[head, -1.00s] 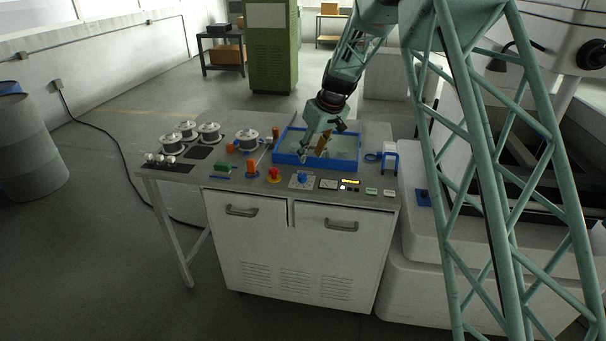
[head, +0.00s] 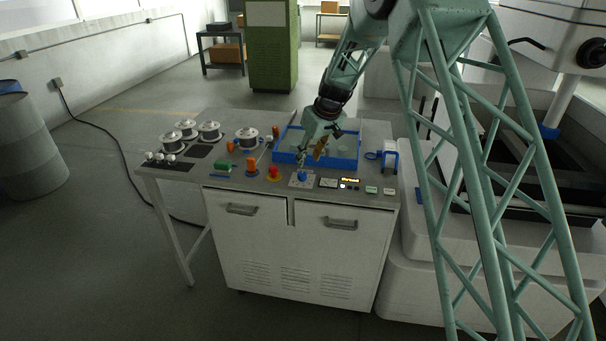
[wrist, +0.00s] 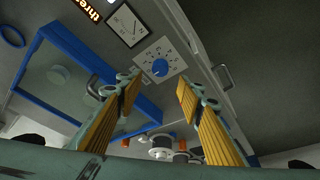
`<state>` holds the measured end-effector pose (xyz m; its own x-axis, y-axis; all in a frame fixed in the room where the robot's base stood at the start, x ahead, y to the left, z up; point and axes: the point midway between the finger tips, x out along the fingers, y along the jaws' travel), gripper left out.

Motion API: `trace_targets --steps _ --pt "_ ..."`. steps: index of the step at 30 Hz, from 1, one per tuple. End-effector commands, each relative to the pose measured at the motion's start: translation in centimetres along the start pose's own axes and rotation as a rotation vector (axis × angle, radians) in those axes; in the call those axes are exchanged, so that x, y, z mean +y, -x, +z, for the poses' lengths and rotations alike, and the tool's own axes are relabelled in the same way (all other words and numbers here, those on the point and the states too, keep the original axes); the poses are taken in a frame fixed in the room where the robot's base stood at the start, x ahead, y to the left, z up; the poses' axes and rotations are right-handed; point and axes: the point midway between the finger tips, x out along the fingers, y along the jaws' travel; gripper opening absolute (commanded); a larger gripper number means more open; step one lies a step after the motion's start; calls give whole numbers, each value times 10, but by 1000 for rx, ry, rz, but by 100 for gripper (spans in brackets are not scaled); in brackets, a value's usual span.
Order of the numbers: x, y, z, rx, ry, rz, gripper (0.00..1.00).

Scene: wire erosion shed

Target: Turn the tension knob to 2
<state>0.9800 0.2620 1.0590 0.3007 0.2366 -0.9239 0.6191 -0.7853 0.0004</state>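The tension knob is a blue dial (wrist: 159,67) on a pale square plate with marks around it. In the wrist view it lies ahead of the fingers, between their lines. In the head view the blue knob (head: 302,176) sits near the front edge of the bench, just below the fingertips. My gripper (wrist: 157,88) is open, its two yellow-padded fingers spread apart with nothing between them. In the head view my gripper (head: 304,160) hangs above the knob, apart from it as far as the wrist view shows.
A blue-rimmed tray (head: 347,167) stands behind the knob. A red button (head: 274,172) is to its left, and a gauge (wrist: 127,25) and lit display (head: 350,180) to its right. Orange posts, spools (head: 247,139) and a blue bracket (head: 390,155) stand on the bench.

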Motion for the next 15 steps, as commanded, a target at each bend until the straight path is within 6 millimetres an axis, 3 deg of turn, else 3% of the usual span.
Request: trace_targets --steps 15 --pt "0 -58 0 -1 -1 0 35"
